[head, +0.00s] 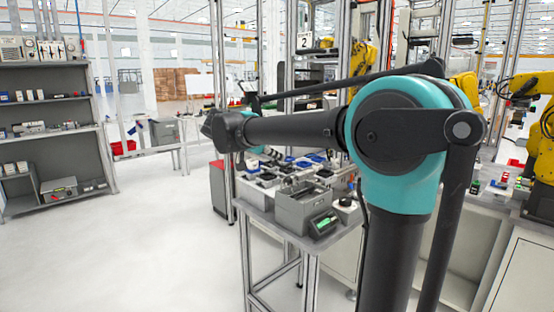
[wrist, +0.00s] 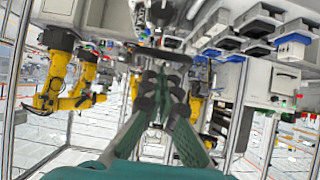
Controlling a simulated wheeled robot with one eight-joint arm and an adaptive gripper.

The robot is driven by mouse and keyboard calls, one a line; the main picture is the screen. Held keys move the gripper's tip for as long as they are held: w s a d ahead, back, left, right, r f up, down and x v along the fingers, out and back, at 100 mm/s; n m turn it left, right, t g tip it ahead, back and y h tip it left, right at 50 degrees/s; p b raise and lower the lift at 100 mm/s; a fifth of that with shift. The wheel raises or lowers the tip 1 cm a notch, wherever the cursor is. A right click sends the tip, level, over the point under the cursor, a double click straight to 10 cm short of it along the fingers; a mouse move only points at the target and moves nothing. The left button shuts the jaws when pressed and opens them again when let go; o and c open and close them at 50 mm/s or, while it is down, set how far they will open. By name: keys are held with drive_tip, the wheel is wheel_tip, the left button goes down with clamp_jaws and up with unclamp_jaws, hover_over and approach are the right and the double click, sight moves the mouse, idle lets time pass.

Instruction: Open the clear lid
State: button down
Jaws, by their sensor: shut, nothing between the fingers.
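I cannot make out a clear lid in either view. A grey box (head: 304,207) with a raised rim stands at the front of the workbench in the head view, but I cannot tell whether it has a clear cover. My gripper (wrist: 161,82) shows in the wrist view with its dark fingertips together and nothing between them. It appears to be in free space, touching nothing. In the head view my arm crosses in front of the bench and hides part of it.
The workbench (head: 258,206) carries several small trays and a device with a green screen (head: 325,225). Metal posts rise around it. Yellow robot arms (head: 541,135) stand at the right. A grey shelf (head: 48,88) is at the left. The floor (head: 150,235) between is clear.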

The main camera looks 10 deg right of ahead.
drive_tip(key=w+d+r+v, duration=0.1)
drive_tip(key=r+v, duration=0.1)
drive_tip(key=v, duration=0.7)
drive_tip(key=s+d+f+n+g+y, duration=0.1)
drive_tip(key=s+d+f+n, duration=0.2)
drive_tip(key=f, duration=0.4)
drive_tip(key=s+d+f+g+y, duration=0.15)
drive_tip(key=d+f, duration=0.25)
drive_tip(key=f, duration=0.4)
drive_tip(key=s+d+f+n+g+y, duration=0.1)
drive_tip(key=s+d+f+n, duration=0.2)
drive_tip(key=f, duration=0.4)
drive_tip(key=s+d+f+n+y, duration=0.2)
drive_tip(key=s+f+y, duration=0.1)
drive_tip(key=s+f, duration=0.5)
drive_tip(key=s+d+f+n+y, duration=0.2)
drive_tip(key=s+f+n+y, duration=0.1)
drive_tip(key=s+f, duration=0.6)
wheel_tip(320, 180, down, 3)
drive_tip(key=shift+f+t, duration=0.2)
drive_tip(key=shift+t, duration=0.15)
